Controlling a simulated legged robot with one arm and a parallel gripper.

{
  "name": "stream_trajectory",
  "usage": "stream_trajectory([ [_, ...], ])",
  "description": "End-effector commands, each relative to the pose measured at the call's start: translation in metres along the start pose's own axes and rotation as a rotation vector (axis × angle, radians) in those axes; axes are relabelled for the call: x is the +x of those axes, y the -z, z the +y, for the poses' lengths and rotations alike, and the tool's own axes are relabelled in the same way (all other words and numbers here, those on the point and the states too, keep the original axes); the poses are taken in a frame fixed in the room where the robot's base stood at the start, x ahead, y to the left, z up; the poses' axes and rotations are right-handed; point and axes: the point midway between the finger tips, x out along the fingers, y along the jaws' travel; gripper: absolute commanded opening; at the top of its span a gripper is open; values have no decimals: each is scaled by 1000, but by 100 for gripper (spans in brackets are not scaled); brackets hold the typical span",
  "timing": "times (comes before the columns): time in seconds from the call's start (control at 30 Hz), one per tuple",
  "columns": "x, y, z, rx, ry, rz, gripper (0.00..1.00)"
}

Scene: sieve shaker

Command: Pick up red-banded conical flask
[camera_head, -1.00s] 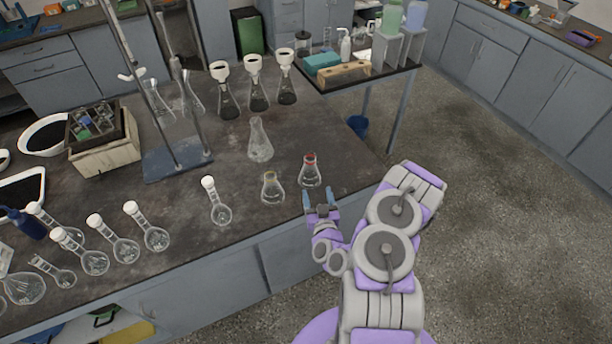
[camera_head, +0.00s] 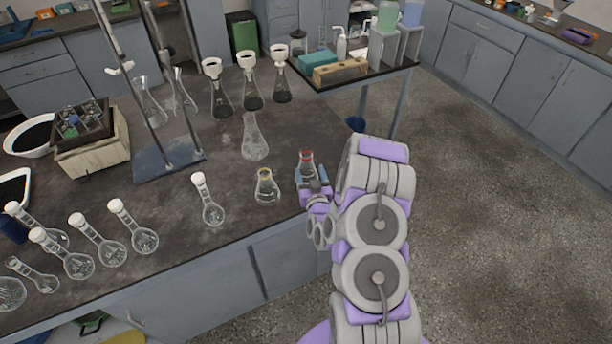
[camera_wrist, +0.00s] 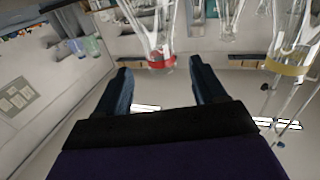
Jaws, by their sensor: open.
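The red-banded conical flask (camera_head: 306,166) stands upright on the dark bench near its right front edge. In the wrist view its red band (camera_wrist: 162,62) shows just beyond and between the two open fingers. My gripper (camera_head: 312,178) is open at the bench edge, on the near side of the flask; it partly covers the flask's lower part in the head view. In the wrist view my gripper (camera_wrist: 160,88) has nothing between its fingertips that I can see it touch. Whether a finger touches the flask I cannot tell.
A yellow-banded flask (camera_head: 266,187) stands close on the left, also in the wrist view (camera_wrist: 288,66). A clear conical flask (camera_head: 254,138) stands behind. A stand (camera_head: 170,162) rises behind. The floor at right is clear.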

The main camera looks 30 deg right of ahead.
Motion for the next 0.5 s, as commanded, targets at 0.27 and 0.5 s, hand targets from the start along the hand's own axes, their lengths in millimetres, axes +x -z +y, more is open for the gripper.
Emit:
stream_trajectory([
  [0.27, 35, 0, 0, 0, 0, 2, 70],
  [0.5, 48, 0, 1, 0, -1, 2, 70],
])
